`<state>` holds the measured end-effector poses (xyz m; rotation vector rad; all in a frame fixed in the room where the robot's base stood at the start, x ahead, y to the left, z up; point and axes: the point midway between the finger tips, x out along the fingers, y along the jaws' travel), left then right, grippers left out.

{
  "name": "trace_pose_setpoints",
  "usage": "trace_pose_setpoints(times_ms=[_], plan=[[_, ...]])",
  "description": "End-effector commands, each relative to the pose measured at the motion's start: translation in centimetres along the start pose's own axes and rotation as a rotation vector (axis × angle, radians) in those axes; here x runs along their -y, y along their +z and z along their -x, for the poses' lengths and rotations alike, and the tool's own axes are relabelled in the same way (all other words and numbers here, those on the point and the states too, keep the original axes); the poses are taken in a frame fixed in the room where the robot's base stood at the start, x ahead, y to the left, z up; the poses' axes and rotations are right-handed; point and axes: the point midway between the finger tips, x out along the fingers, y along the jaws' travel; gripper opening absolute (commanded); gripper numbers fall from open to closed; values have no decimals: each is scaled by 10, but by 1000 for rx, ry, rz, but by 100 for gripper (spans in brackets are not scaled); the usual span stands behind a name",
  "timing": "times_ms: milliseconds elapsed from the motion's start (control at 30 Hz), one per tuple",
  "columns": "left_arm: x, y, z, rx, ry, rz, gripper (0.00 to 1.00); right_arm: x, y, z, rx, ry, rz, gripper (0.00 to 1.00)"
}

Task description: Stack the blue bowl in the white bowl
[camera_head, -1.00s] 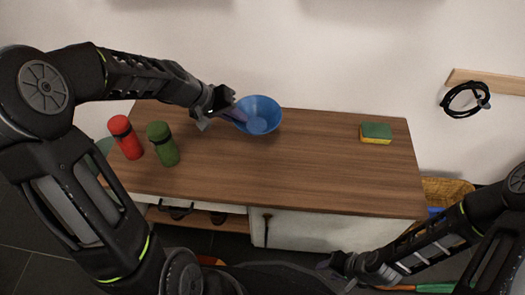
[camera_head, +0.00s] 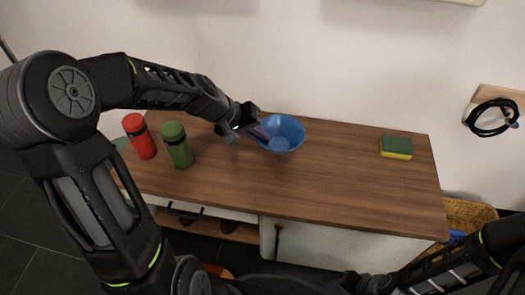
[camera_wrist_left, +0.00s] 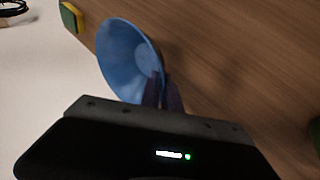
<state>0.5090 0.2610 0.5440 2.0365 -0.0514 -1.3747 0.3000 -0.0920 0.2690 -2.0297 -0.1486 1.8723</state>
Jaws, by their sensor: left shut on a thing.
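The blue bowl (camera_head: 287,130) is at the back middle of the wooden table. It also shows in the left wrist view (camera_wrist_left: 122,62), its open side tilted in the picture. My left gripper (camera_head: 264,134) is shut on the bowl's near-left rim. Its dark purple fingers (camera_wrist_left: 163,95) show at the rim in the left wrist view. I cannot tell whether the bowl touches the table. I do not see a white bowl in either view. My right gripper (camera_head: 352,283) is at the bottom edge of the head view, partly cut off, its jaws unclear.
A red bottle (camera_head: 139,137) and a green bottle (camera_head: 177,146) stand at the table's left. A yellow-green sponge (camera_head: 396,147) lies at the right. The table's (camera_head: 330,185) middle and front are clear. A wicker basket (camera_head: 470,215) stands beyond its right end.

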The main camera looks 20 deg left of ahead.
Motion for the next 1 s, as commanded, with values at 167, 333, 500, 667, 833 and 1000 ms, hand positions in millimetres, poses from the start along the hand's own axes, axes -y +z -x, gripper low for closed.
trace_pose_setpoints(times_ms=[167,333,500,667,833,1000], plan=[[-1,0,0,-2,1,-1,0,0,0,0,-1,0,0,36],[2,1,-4,-1,1,-1,0,0,0,-2,-1,0,1,36],[16,7,-26,2,1,0,0,-5,-2,-17,-7,0,0,36],[27,11,-41,0,1,-1,0,-8,-3,-25,-13,0,-1,36],[26,11,-41,-1,1,-2,0,-7,-3,-24,-14,0,-1,36],[27,11,-42,-1,1,-2,0,-7,-3,-25,-14,0,-1,36]])
